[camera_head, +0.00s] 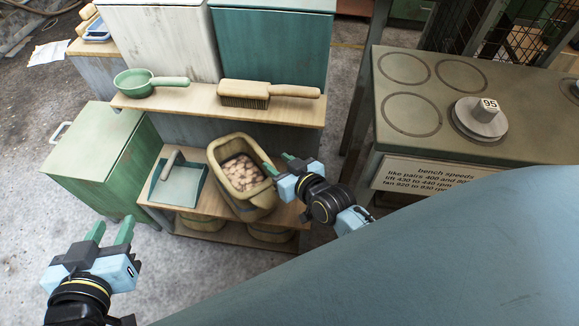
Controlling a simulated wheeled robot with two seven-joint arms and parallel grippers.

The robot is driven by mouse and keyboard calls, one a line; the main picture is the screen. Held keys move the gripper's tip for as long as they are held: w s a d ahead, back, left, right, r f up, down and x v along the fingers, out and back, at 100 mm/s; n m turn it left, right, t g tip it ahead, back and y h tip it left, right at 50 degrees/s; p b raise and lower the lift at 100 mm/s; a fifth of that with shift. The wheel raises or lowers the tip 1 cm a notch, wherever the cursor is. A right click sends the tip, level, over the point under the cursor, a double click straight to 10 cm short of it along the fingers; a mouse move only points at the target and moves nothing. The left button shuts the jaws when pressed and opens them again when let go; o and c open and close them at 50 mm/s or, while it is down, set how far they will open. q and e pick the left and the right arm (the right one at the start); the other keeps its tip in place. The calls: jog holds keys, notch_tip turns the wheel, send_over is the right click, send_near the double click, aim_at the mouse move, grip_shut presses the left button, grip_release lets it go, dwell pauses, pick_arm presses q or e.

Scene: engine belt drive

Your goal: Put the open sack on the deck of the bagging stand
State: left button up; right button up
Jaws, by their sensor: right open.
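The open sack (242,184) is tan, with a thick rolled rim and pale brown lumps showing in its mouth. My left gripper (110,231) is open and empty at the lower left, over the floor and away from the sack.
A teal dustpan-like tray (180,187) lies left of the sack. The upper shelf (200,101) carries a brush (268,92) and a green scoop (148,83). A green box (100,155) stands at left. A bench (440,110) with a "95" weight (481,118) stands at right.

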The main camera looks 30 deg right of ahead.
pick_arm(q)
jog(key=s+a+f+g+y+p, duration=0.1)
jog(key=s+a+f+g, duration=0.1)
jog(key=s+f+g, duration=0.2)
jog(key=shift+s+a+f+g+y, duration=0.3)
jog(key=shift+s+f, duration=0.2)
jog(key=shift+f, duration=0.15)
pick_arm(e)
jog(key=s+d+r+g+h, duration=0.1)
jog(key=s+r+g, duration=0.1)
jog(key=s+r, duration=0.3)
jog(key=s+d+r+n+g, duration=0.1)
jog(key=s+r+g, duration=0.2)
jog(key=s, duration=0.6)
notch_tip(320, 180, up, 2)
jog(key=shift+s+d+r+h, duration=0.2)
jog(key=shift+s+h, duration=0.1)
jog(key=shift+h, duration=0.1)
pick_arm(q)
jog(key=shift+p, duration=0.45)
